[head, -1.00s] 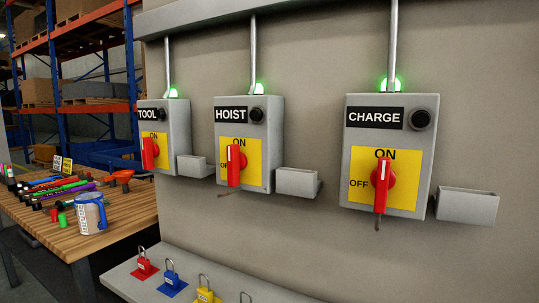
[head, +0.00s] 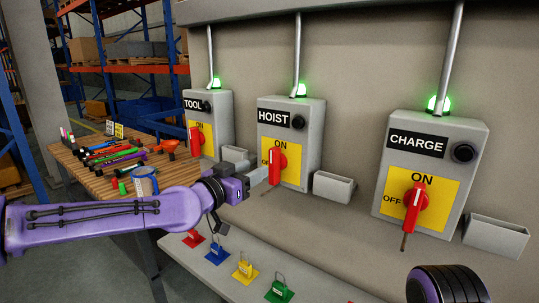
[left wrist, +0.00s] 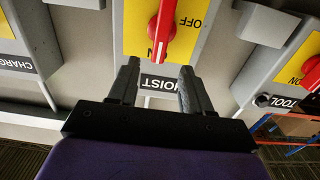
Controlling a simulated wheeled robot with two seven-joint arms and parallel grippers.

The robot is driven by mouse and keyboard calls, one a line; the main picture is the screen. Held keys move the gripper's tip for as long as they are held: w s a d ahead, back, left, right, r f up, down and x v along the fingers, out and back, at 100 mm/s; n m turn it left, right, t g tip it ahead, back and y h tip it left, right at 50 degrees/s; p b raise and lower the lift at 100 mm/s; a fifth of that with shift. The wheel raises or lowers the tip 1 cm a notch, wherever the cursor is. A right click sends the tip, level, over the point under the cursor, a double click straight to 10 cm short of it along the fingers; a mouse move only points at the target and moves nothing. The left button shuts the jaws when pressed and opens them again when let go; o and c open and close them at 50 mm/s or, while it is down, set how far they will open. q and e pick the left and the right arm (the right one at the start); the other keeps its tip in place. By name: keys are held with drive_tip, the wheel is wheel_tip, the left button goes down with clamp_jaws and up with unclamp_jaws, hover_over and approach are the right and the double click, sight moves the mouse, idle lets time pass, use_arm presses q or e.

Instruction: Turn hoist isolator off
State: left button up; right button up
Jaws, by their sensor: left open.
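The hoist isolator (head: 312,149) is a grey wall box with a HOIST label and a yellow plate. Its red handle (head: 277,166) stands upright, toward ON, and the green lamp (head: 300,90) above is lit. My left gripper (head: 262,176) is open and empty, just left of and in front of the handle. In the left wrist view, upside down, the two dark fingers of my left gripper (left wrist: 159,66) are spread below the red handle (left wrist: 162,30), which is ahead of the fingertips. I cannot tell whether they touch it. My right gripper is not in view.
The TOOL box (head: 212,118) is to the left and the CHARGE box (head: 432,170) to the right, both with red handles and green lamps. A grey holder (head: 333,187) is right of the hoist box. Coloured padlocks (head: 243,268) sit on a ledge below. A cluttered workbench (head: 100,185) stands left.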

sight(271, 161)
use_arm(q)
drive_tip(key=p+x, duration=0.3)
drive_tip(key=x, duration=0.5)
drive_tip(key=shift+w+d+f, duration=0.1)
drive_tip(key=shift+f, duration=0.1)
clamp_jaws()
